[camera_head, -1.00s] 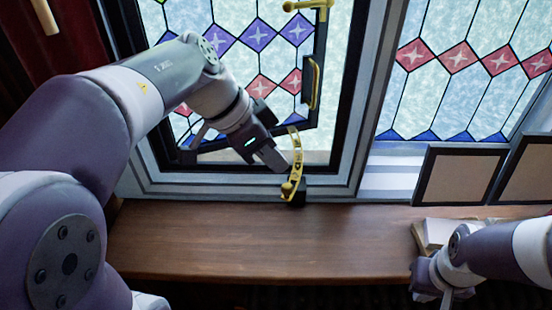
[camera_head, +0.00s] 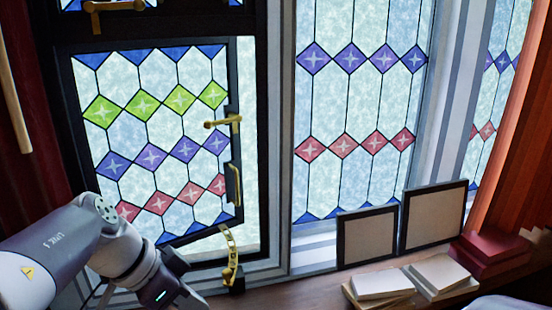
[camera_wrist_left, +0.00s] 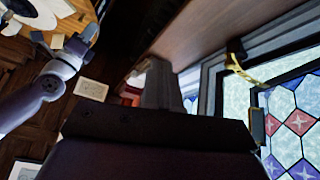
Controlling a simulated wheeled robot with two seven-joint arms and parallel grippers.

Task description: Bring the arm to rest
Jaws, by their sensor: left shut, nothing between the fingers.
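My left arm comes in at the lower left of the head view. Its gripper (camera_head: 192,299) is low by the window frame, left of the brass window stay (camera_head: 229,255) and apart from it. In the left wrist view the fingers (camera_wrist_left: 160,85) are together with nothing between them. The stained-glass casement (camera_head: 150,150) stands at an angle in its dark frame. The stay also shows in the wrist view (camera_wrist_left: 240,70). My right gripper (camera_wrist_left: 85,38) shows small at the wrist view's upper left; its jaws are too small to read.
Two framed panels (camera_head: 367,238) lean on the sill at the right. Pale books (camera_head: 380,284) and red books (camera_head: 492,252) lie near them. A brass handle (camera_head: 222,123) juts from the casement. A wooden sill (camera_head: 290,293) runs below the window.

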